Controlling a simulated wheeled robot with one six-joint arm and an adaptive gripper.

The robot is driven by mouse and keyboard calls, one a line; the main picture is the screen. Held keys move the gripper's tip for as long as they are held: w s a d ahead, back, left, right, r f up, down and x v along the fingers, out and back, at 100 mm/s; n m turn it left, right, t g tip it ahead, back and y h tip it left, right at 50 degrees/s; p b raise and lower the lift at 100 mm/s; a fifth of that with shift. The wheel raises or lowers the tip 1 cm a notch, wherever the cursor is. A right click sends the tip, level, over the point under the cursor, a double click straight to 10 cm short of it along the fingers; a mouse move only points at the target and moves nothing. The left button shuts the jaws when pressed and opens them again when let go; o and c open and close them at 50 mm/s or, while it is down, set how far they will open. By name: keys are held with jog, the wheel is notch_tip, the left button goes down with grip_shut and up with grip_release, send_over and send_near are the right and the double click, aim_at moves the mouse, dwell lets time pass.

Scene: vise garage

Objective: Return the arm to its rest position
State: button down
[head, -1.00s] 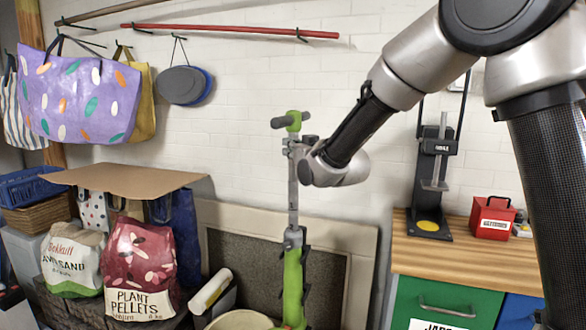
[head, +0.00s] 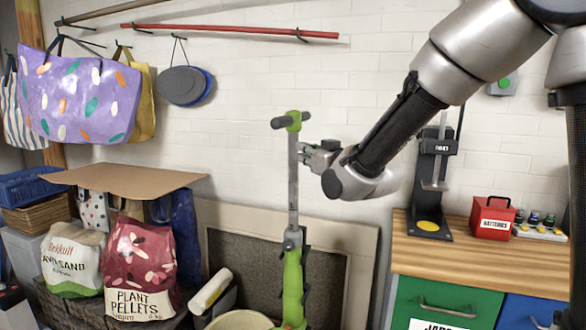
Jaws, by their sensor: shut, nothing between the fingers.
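My arm reaches in from the upper right, and its wrist is low in the middle of the head view. My gripper (head: 306,148) is small at the arm's end and points left, shut and empty. In the picture it is just right of the upright post of a green and grey scooter-like stand (head: 293,190). I cannot tell whether it touches the post. Parts of the gripper are hidden by the wrist.
A wooden workbench (head: 480,262) stands right, bearing a black press (head: 432,190), a red batteries box (head: 492,216) and small jars. Bags (head: 142,268) and a cardboard sheet (head: 125,180) are left. A framed dark panel (head: 258,245) leans on the wall.

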jog(key=s+d+f+g+h, duration=0.1)
jog(key=s+f+g+h, duration=0.15)
jog(key=f, duration=0.45)
jog(key=s+d+f+g+h, duration=0.1)
jog(key=s+d+f+g, duration=0.1)
jog(key=f+g, duration=0.3)
jog(key=s+d+f+g+h, duration=0.2)
jog(key=s+d+f+h, duration=0.15)
jog(key=s+d, duration=0.55)
jog(key=s+d+r+m+h, duration=0.1)
jog(key=s+d+r+m, duration=0.2)
jog(key=s+d, duration=0.7)
jog(key=s+d+r+m+g+h, duration=0.1)
jog(key=s+d+r+m, duration=0.2)
jog(key=s+d, duration=0.7)
jog(key=shift+d+r+h, duration=0.3)
jog(key=shift+d+r, duration=0.35)
jog(key=shift+d, duration=0.1)
jog(key=shift+g, duration=0.25)
